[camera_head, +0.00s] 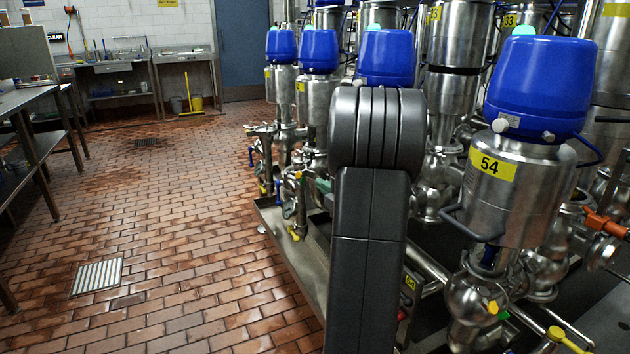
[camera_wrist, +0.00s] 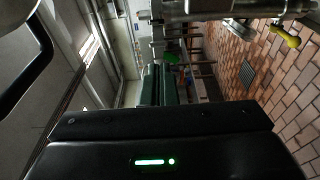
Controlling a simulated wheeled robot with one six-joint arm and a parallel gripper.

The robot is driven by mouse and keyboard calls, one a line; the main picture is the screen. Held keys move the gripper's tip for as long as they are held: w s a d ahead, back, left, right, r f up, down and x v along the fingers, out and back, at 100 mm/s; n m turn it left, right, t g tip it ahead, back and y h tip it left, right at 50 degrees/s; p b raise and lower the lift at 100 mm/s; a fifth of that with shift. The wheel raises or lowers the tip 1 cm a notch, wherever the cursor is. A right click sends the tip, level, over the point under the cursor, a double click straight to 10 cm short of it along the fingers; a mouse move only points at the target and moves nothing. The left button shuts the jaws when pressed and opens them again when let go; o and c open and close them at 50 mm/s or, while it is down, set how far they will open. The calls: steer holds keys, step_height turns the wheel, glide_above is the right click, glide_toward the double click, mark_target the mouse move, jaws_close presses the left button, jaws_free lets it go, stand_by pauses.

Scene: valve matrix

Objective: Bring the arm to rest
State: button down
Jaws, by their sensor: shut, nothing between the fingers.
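My arm (camera_head: 370,190) stands upright in the head view, a dark grey link with a rounded, ribbed joint at its top. It covers part of the valve row behind it. My gripper (camera_wrist: 164,78) shows in the wrist view beyond its black body with a green light. Its dark fingers are close together and I see nothing held between them.
Steel valves with blue caps crowd the right side, the nearest (camera_head: 507,185) labelled 54. An orange fitting (camera_head: 604,224) juts out at the right edge. Brick floor (camera_head: 170,270) lies open at left, with a drain grate (camera_head: 98,276). A steel table (camera_head: 35,105) stands far left.

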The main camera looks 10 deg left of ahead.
steer(key=v, duration=0.9)
steer(key=shift+p, duration=0.35)
steer(key=b+x, duration=0.1)
steer(key=x, duration=1.3)
steer(key=shift+s, duration=0.1)
